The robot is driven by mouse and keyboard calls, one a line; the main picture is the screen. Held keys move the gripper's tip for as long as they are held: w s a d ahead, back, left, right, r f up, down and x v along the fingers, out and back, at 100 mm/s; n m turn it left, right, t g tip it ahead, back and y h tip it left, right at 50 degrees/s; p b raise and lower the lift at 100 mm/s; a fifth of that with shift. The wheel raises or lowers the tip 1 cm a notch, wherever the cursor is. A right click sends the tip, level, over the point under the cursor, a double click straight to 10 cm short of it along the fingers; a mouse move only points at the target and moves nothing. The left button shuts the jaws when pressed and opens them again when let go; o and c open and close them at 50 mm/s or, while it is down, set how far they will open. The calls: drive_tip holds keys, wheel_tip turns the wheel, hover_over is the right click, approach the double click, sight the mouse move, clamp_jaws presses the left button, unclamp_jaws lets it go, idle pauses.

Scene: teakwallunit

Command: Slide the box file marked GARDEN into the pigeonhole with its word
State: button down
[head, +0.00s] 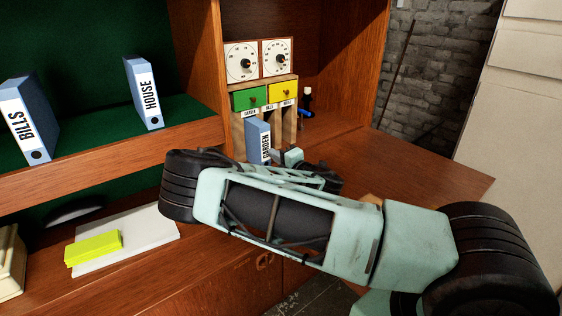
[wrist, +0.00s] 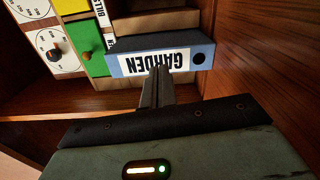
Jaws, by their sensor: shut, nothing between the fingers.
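The blue GARDEN box file (head: 258,140) stands upright at the leftmost pigeonhole, under the label GARDEN (head: 250,113). It looks at least partly inside, with its spine facing out; how deep it sits is hard to tell. In the wrist view, which is turned over, the file (wrist: 125,66) shows its spine with the word inverted. My gripper (wrist: 159,70) is shut and empty, its fingertips at the middle of the spine, touching or very close. In the head view my arm hides the file's lower part.
The blue BILLS file (head: 36,115) and HOUSE file (head: 146,92) stand on the green-lined shelf at left. Green (head: 248,98) and yellow (head: 283,93) drawers sit above the pigeonholes, with two dials on top. A yellow block (head: 93,247) lies on a pale slab at lower left.

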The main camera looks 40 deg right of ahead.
sight(266, 149)
drive_tip(key=shift+w, duration=1)
drive_tip(key=shift+w+a, duration=0.1)
drive_tip(key=shift+w, duration=2.2)
drive_tip(key=shift+s, duration=0.1)
drive_tip(key=s, duration=1.7)
drive_tip(key=shift+s+d+f, duration=0.1)
drive_tip(key=shift+s+d, duration=0.15)
drive_tip(key=shift+s, duration=0.05)
drive_tip(key=shift+s+d+p, duration=0.1)
drive_tip(key=shift+s+p, duration=0.6)
drive_tip(key=shift+s, duration=0.5)
drive_tip(key=shift+r, duration=0.2)
